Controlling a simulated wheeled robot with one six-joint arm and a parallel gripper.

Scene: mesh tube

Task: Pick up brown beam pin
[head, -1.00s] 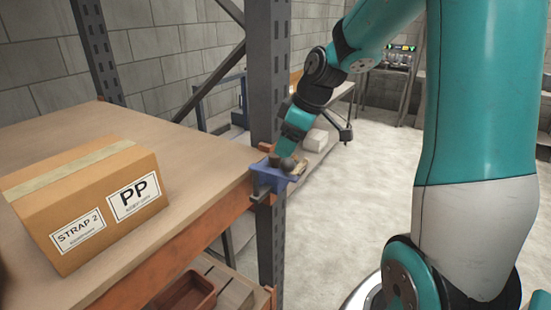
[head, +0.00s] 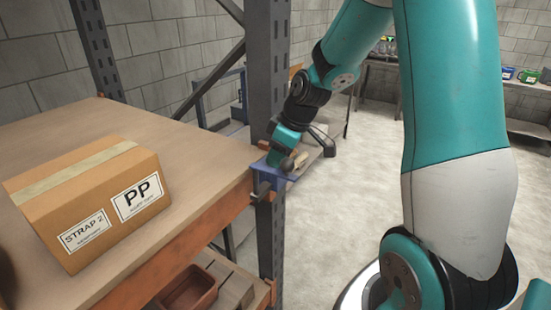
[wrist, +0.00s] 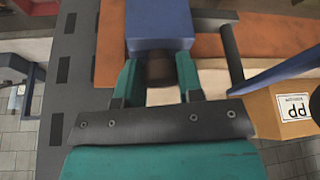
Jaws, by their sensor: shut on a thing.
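The brown beam pin (wrist: 158,70) shows in the wrist view as a short dark brown cylinder. It sits between the two teal fingers of my gripper (wrist: 158,80), which is shut on it. The far end of the pin meets or passes behind a blue block (wrist: 160,28), so I cannot tell whether it is seated in it. In the head view my gripper (head: 275,158) is at the blue bracket (head: 268,186) on the grey upright, by the shelf corner. The pin cannot be made out clearly there.
A cardboard box (head: 88,205) labelled PP stands on the wooden shelf (head: 190,150) with an orange beam (head: 185,240). The grey upright (head: 268,70) stands close to my gripper. A dark bar (wrist: 231,52) sticks out beside the blue block. Open floor lies to the right.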

